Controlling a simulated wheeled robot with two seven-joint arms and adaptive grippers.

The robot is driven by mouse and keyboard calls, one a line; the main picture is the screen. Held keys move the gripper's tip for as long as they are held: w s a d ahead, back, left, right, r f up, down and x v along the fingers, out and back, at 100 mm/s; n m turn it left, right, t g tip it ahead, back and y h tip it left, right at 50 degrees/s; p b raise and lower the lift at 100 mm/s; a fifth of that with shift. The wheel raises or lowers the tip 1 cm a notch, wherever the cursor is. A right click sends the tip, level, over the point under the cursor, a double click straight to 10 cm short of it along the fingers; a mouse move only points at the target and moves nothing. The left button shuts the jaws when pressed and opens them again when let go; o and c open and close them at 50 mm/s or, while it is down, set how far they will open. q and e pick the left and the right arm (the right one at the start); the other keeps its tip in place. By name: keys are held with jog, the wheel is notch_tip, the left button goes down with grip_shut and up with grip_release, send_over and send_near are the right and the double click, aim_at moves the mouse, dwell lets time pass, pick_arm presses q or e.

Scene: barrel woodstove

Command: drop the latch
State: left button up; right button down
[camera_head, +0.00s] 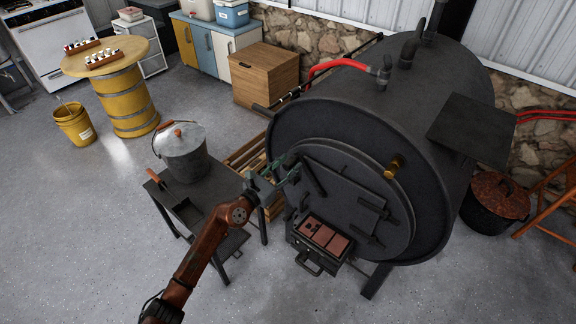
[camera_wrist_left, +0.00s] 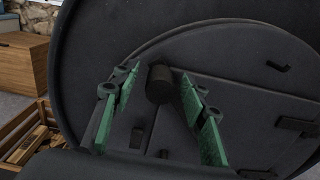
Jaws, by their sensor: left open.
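The barrel woodstove (camera_head: 365,120) is black, and its round front carries a shut door (camera_head: 345,190). A dark bar, seemingly the latch handle (camera_head: 313,178), slants across the left part of the door. In the left wrist view, a dark cylindrical end (camera_wrist_left: 159,88), likely the latch handle, points at the camera. My left gripper (camera_head: 291,171) is at the stove front, just left of the bar. Its green fingers (camera_wrist_left: 158,76) are open, one on each side of the cylinder, with gaps showing. Whether they touch it is unclear. My right gripper is out of view.
A dark side table (camera_head: 213,190) with a lidded pot (camera_head: 181,150) stands left of the stove. A wooden crate (camera_head: 243,158) lies behind the gripper. An ash drawer (camera_head: 325,238) juts out below the door. The floor in front is clear.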

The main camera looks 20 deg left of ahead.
pick_arm(q)
grip_shut()
dwell(0.5)
